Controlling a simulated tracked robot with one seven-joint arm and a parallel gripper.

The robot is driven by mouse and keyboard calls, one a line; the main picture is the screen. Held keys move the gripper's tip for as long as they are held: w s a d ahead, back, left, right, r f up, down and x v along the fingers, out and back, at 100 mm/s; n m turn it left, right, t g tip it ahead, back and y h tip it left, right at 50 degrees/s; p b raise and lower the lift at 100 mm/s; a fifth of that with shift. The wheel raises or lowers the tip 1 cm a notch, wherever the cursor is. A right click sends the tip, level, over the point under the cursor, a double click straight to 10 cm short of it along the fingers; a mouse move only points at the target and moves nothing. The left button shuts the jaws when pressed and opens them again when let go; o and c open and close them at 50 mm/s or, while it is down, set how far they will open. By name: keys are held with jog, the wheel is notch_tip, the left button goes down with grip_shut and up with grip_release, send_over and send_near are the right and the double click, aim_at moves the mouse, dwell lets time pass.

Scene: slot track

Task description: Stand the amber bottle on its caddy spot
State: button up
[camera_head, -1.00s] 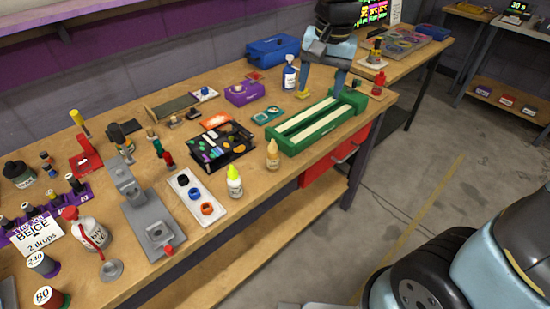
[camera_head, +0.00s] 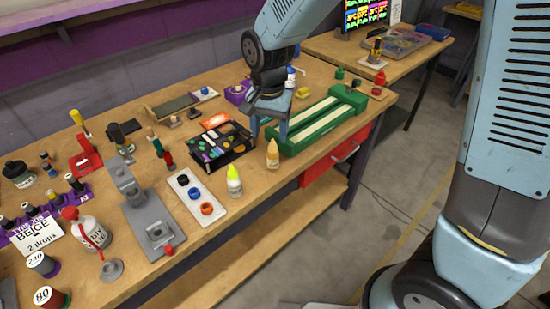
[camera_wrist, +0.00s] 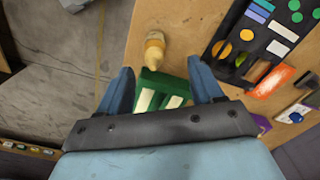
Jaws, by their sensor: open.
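The amber bottle (camera_head: 272,153), with a pale tip, stands upright near the table's front edge, left of the green slotted track (camera_head: 292,151). My gripper (camera_head: 268,128) is open and empty, just behind and above the bottle in the head view. In the wrist view the bottle (camera_wrist: 154,48) lies ahead of the fingertips (camera_wrist: 160,72), between their lines and apart from them. A white tray (camera_head: 217,209) with black, blue and orange rings and a purple rack (camera_head: 82,198) with several small bottles stand to the left; I cannot tell which is the caddy.
A white bottle with a yellow-green cap (camera_head: 234,180) stands left of the amber one. A black case of coloured pieces (camera_head: 240,153) lies close behind. The green track walls border the bottle's right. A grey clamp-like tool (camera_head: 150,215) and the red-topped bottle (camera_head: 92,230) crowd the left.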

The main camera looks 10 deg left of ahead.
aim_at(272, 147)
jog(key=shift+s+d+f, duration=0.1)
jog(key=shift+d+f, duration=0.05)
jog(key=shift+f, duration=0.95)
jog(key=shift+s+d+f, duration=0.1)
jog(key=shift+f, duration=0.95)
jog(key=shift+s+d+f, duration=0.1)
jog(key=shift+d+f, duration=0.05)
jog(key=shift+f, duration=0.95)
jog(key=shift+c, duration=0.5)
jog(key=c, duration=1.1)
jog(key=shift+r, duration=0.1)
notch_tip(272, 147, up, 4)
jog(key=shift+s+f, duration=0.1)
jog(key=shift+f, duration=0.1)
jog(key=s+r, duration=0.3)
jog(key=s, duration=0.1)
jog(key=s+r, duration=0.3)
jog(key=s, duration=0.2)
jog(key=s+a+r, duration=0.1)
jog(key=s+r, duration=0.2)
jog(key=s, duration=0.1)
jog(key=shift+s+r, duration=0.15)
jog(key=shift+s, duration=0.15)
